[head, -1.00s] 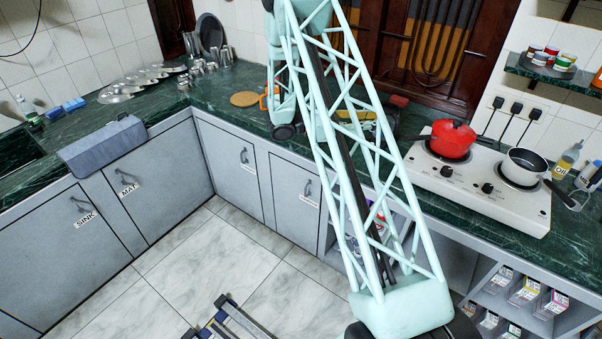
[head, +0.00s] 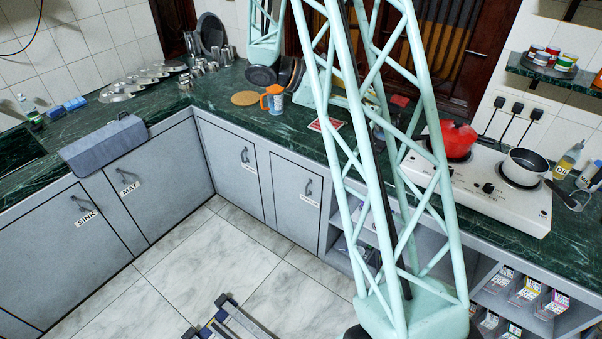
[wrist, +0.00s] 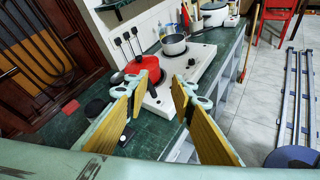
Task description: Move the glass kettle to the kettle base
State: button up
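My gripper (wrist: 160,82) is open in the wrist view, with its yellow-padded fingers apart and nothing visible between them. It faces the counter and the stove. An orange-handled jug (head: 273,99) with a pale body stands on the back counter in the head view. I cannot tell if it is the glass kettle. A dark round object (wrist: 97,107) on the counter is partly behind the left finger in the wrist view. I cannot tell if it is the kettle base.
A white stove (head: 518,207) carries a red pot (head: 459,140) and a white saucepan (head: 524,164). A round cork mat (head: 245,98) lies left of the jug. Metal cups and lids stand at the back left.

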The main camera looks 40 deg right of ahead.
jog(key=s+a+r+m+t+y, duration=0.2)
jog(key=s+a, duration=0.6)
jog(key=a, duration=0.6)
jog(key=s+a+r+m+t+y, duration=0.3)
jog(key=s+a, duration=0.6)
jog(key=a, duration=0.6)
jog(key=s+a+r+m+t+y, duration=0.2)
jog(key=s+a+r+t+y, duration=0.3)
jog(key=a, duration=1)
jog(key=s+r+y, duration=0.1)
jog(key=s+r, duration=0.2)
jog(key=r, duration=0.1)
jog(key=shift+s+r+m+t+y, duration=0.25)
jog(key=shift+m+t+y, duration=0.05)
jog(key=shift+t+y, duration=0.1)
jog(key=shift+f+b, duration=0.4)
jog(key=shift+b, duration=0.05)
jog(key=shift+w, duration=0.15)
